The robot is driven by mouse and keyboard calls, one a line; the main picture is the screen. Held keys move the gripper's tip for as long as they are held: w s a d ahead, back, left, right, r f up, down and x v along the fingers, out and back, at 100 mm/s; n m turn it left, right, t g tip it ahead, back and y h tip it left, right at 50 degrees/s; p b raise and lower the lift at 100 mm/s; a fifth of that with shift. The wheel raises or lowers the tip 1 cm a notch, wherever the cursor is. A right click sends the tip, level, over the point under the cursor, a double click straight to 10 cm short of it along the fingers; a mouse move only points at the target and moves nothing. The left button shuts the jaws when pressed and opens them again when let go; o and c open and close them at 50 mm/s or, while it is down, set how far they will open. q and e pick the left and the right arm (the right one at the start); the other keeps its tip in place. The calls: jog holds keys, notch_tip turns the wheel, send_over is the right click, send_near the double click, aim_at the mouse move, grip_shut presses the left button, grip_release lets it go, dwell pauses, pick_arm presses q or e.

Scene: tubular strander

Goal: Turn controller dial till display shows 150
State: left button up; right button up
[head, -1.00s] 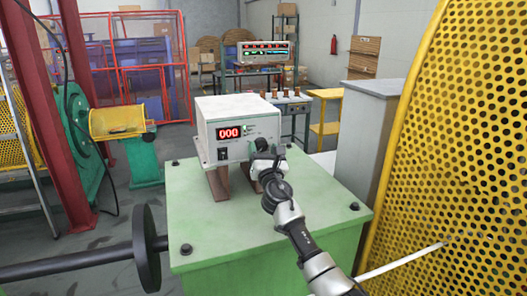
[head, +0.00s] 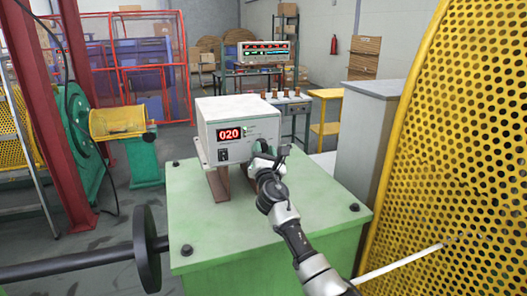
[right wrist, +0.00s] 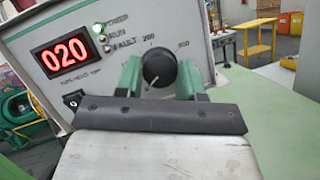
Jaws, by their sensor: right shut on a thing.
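The controller (head: 245,112) is a white box on brown legs on top of a green machine housing. Its red display (head: 229,134) reads 020, and the display also shows in the right wrist view (right wrist: 65,60). The black dial (right wrist: 159,66) is on the controller's front, right of the display, with its white pointer line towards the lower left. My right gripper (head: 260,150) is at the dial; in the right wrist view its green fingers (right wrist: 160,78) are on either side of the dial, shut on it. In the head view the gripper hides the dial. My left gripper is not in view.
The green housing top (head: 310,205) around the controller is mostly clear, with bolts at its corners. A yellow perforated guard (head: 460,130) stands close on the right. A grey cabinet (head: 365,140) is behind it. A black shaft with a disc (head: 146,245) is at the lower left.

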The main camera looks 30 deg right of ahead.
jog(key=m+g+h, duration=0.1)
jog(key=m, duration=0.2)
jog(key=m+g+p, duration=0.1)
jog(key=m, duration=0.2)
jog(key=shift+r+h, duration=0.15)
jog(key=shift+h, duration=0.25)
jog(key=m+g+p, duration=0.2)
jog(key=m, duration=0.3)
jog(key=shift+a+r, duration=0.1)
jog(key=shift+r, duration=0.05)
jog(key=m+g+p, duration=0.2)
jog(key=m+p, duration=0.1)
jog(key=m, duration=0.1)
jog(key=shift+r+y, duration=0.1)
jog(key=shift+y, duration=0.2)
jog(key=shift+m+g+y+p, duration=0.4)
jog(key=shift+m+y+p, duration=0.3)
jog(key=shift+m+p, duration=0.8)
jog(key=shift+m, duration=0.4)
jog(key=o, duration=0.9)
jog(key=shift+b, duration=0.3)
